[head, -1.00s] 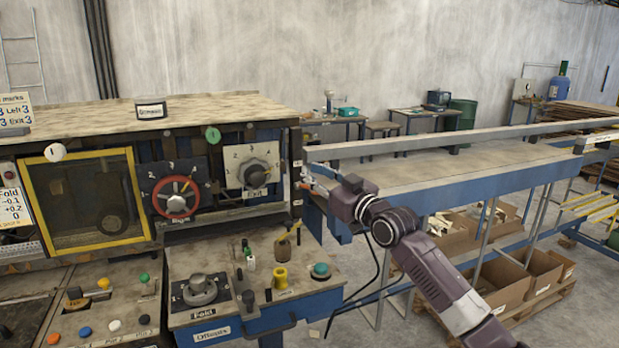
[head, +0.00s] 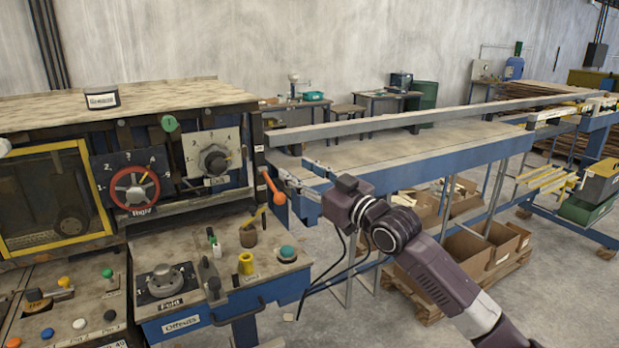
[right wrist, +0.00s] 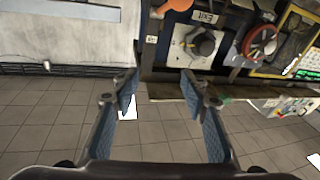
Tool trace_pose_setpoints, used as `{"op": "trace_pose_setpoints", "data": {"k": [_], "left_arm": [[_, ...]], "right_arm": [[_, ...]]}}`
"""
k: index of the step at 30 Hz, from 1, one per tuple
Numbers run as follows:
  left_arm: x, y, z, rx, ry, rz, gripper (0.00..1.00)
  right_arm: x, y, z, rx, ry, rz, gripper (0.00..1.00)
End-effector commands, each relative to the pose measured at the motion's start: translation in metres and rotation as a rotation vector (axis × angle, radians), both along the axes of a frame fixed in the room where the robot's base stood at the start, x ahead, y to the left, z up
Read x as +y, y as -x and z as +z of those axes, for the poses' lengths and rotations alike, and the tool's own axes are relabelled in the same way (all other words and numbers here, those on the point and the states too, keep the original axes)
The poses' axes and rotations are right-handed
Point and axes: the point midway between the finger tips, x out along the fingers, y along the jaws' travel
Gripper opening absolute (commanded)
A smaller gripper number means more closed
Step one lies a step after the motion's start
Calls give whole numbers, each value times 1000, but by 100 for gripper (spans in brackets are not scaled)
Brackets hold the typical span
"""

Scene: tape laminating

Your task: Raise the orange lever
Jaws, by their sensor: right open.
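The orange lever (head: 273,188) is on the right end of the machine in the head view, slanting down to the right from its pivot. It also shows at the top edge of the right wrist view (right wrist: 174,7), partly cut off. My right gripper (head: 285,175) is just right of the lever in the head view. In the right wrist view its two blue-padded fingers (right wrist: 158,88) are spread apart with nothing between them. The lever lies beyond the fingertips, apart from them. My left gripper is not in view.
The machine front carries a red-rimmed dial (head: 134,188) and a grey Exit dial (head: 214,160). A lower console holds the Fold knob (head: 163,281), a yellow knob (head: 246,263) and a teal button (head: 287,253). A long blue-framed conveyor table (head: 420,155) extends to the right, behind my right arm.

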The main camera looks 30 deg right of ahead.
Motion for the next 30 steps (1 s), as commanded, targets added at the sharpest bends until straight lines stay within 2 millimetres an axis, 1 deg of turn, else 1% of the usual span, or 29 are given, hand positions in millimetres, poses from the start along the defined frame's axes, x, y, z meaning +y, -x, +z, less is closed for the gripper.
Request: {"op": "trace_pose_setpoints", "data": {"k": [1,3,6,10,26,28,29,30], "left_arm": [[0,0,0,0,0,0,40],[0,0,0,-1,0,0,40],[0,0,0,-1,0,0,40],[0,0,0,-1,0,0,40],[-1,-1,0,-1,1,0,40],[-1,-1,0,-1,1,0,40],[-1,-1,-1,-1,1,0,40],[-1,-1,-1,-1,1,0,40]], "right_arm": [[-2,8,-2,1,4,0,41],[-5,17,-3,1,3,0,41],[-8,25,-4,0,2,0,41],[-10,31,-3,-1,1,0,41],[-10,32,-3,-1,0,0,41],[-12,31,-8,5,-2,-4,41],[-13,29,-13,12,-4,-9,41],[-17,26,-24,27,-7,-19,41]]}}
